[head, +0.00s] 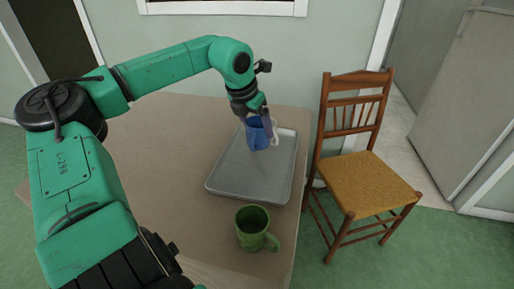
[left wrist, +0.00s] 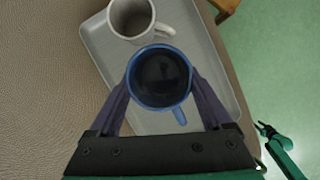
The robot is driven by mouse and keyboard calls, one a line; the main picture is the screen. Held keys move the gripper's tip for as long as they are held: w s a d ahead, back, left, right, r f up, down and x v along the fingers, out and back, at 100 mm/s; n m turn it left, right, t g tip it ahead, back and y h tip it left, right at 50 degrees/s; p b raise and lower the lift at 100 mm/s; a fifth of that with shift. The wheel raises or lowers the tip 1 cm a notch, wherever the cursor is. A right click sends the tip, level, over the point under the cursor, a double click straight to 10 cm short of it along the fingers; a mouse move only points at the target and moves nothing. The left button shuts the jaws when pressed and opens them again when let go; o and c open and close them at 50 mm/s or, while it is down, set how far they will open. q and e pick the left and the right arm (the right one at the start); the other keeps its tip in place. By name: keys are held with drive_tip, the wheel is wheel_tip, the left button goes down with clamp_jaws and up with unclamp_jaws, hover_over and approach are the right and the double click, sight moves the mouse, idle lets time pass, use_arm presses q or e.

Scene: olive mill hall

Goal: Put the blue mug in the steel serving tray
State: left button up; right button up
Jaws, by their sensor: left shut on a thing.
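The blue mug (head: 257,136) is held in my left gripper (head: 257,112), whose fingers close on it from both sides. In the left wrist view the mug (left wrist: 159,78) is seen from above, upright, between the two fingers (left wrist: 160,95), its handle towards the gripper body. It is over the grey steel serving tray (head: 250,178) and looks nearer the camera than the tray floor; whether it touches the tray is unclear. A teal and black part at the right of the left wrist view may be my right gripper (left wrist: 264,130), too small to read.
A white mug (left wrist: 131,18) stands in the far part of the tray, close beside the blue mug. A green mug (head: 251,229) stands on the table (head: 150,150) in front of the tray. A wooden chair (head: 365,180) stands right of the table. The tray's near part is empty.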

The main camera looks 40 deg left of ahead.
sight(257, 143)
use_arm(q)
drive_tip(key=f, duration=0.5)
drive_tip(key=shift+s+d+f, duration=0.15)
drive_tip(key=shift+d+f, duration=0.05)
drive_tip(key=shift+f, duration=0.1)
drive_tip(key=shift+a+f, duration=0.15)
drive_tip(key=shift+f, duration=0.15)
use_arm(e)
drive_tip(key=shift+w+a, duration=0.25)
drive_tip(key=shift+w, duration=0.7)
use_arm(q)
drive_tip(key=shift+b, duration=0.3)
drive_tip(key=o, duration=1.4)
drive_tip(key=shift+c, duration=0.2)
use_arm(e)
drive_tip(key=shift+w+r, duration=0.1)
drive_tip(key=shift+w, duration=0.15)
